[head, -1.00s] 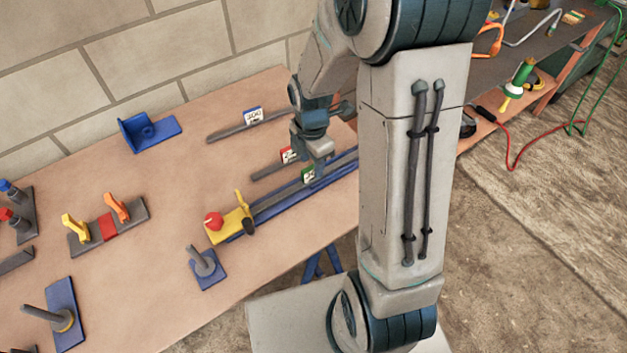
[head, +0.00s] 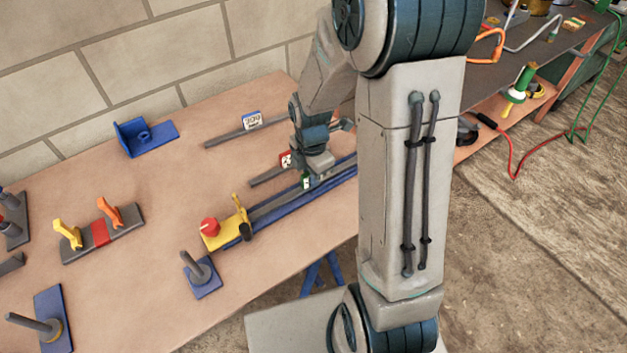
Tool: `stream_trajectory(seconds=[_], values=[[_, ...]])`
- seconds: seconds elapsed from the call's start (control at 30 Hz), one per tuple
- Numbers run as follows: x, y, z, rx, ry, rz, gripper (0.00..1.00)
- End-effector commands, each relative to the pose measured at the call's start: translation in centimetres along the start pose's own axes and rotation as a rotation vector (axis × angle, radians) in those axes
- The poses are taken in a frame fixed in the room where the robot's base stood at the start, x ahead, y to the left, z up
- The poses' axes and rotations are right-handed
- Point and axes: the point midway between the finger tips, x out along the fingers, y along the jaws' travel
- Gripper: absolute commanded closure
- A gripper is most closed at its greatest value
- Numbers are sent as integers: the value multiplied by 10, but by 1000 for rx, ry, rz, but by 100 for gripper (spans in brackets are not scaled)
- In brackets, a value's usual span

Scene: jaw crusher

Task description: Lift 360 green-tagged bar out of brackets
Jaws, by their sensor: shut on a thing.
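The green-tagged bar (head: 275,207) is a long grey bar lying along a blue rail-like holder (head: 265,228) on the workbench. Its green tag (head: 306,182) is partly covered by my gripper; the number cannot be read. My gripper (head: 321,182) is down at the bar beside the tag and shut on it; the fingertips are mostly hidden. The bar looks low along the holder, and I cannot see a clear gap beneath it. Its right end is hidden behind my arm. A yellow block (head: 222,237) with a red knob and upright yellow lever stands at the holder's left end.
A red-tagged bar (head: 268,176) and a blue-white-tagged bar (head: 232,135) lie behind. A blue bracket (head: 148,138), a blue-based peg (head: 200,275) and a grey base with yellow and orange levers (head: 100,233) stand to the left. The bench between them is clear.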

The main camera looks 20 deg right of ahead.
Motion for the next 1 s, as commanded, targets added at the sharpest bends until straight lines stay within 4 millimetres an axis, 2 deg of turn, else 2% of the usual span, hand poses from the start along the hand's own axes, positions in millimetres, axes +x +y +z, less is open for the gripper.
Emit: stream_trajectory(seconds=[1.0], values=[[-30, 0, 0, 0, -1, 1, 100]])
